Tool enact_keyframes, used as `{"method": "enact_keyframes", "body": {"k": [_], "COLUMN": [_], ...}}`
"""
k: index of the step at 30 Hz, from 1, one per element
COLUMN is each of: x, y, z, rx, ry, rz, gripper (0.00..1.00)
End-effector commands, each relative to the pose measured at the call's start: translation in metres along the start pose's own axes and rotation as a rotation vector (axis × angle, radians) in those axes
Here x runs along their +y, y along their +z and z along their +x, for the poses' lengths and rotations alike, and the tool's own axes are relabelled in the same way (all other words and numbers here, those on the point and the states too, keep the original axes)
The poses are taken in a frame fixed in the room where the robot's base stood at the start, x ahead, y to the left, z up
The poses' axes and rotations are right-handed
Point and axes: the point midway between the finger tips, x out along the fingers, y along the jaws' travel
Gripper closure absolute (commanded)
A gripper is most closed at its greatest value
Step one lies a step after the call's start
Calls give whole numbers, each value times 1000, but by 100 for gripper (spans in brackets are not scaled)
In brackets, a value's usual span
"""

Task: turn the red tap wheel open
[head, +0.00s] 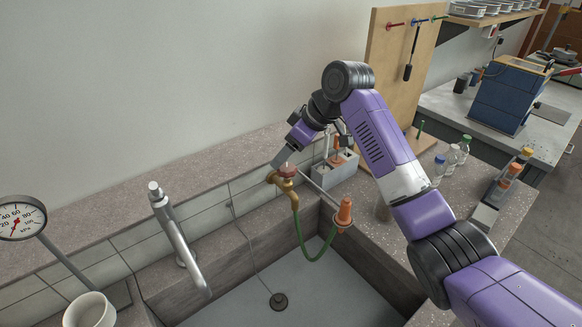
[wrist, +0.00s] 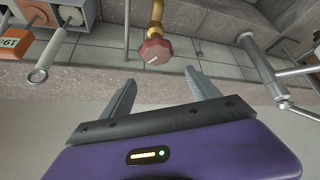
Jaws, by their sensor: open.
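The red tap wheel (wrist: 154,52) sits on the end of a brass tap body (wrist: 156,15) in the wrist view. In the head view the wheel (head: 287,169) is small, on top of the brass tap (head: 285,184) above the sink, partly covered by my gripper. My gripper (wrist: 162,88) is open and empty, with its two fingers spread either side of the wheel's line. The wheel lies beyond the fingertips, nearer the middle of the gap, and no contact shows. In the head view my gripper (head: 280,160) comes at the tap from behind and above.
A green hose (head: 302,240) hangs from the tap into the sink (head: 300,290). A grey faucet (head: 178,240) stands left of it. A grey block holder (head: 338,168) with tools is close to the right. Several bottles (head: 450,158) stand further right. A gauge (head: 22,218) is far left.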

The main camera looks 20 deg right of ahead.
Motion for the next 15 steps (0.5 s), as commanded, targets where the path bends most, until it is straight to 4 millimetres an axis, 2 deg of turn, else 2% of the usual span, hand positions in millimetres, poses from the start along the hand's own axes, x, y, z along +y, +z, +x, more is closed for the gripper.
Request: {"method": "enact_keyframes", "body": {"k": [1, 3, 7, 11, 15], "x": [5, 7, 8, 7, 5], "y": [3, 8, 14, 16, 20], "z": [-13, -26, -41, -39, -22], "rx": [-48, -103, -163, -179, -179], "ry": [-19, -49, -84, -96, -96], "rz": [-21, -44, -68, -74, -73], "gripper": [30, 30, 30, 30, 30]}}
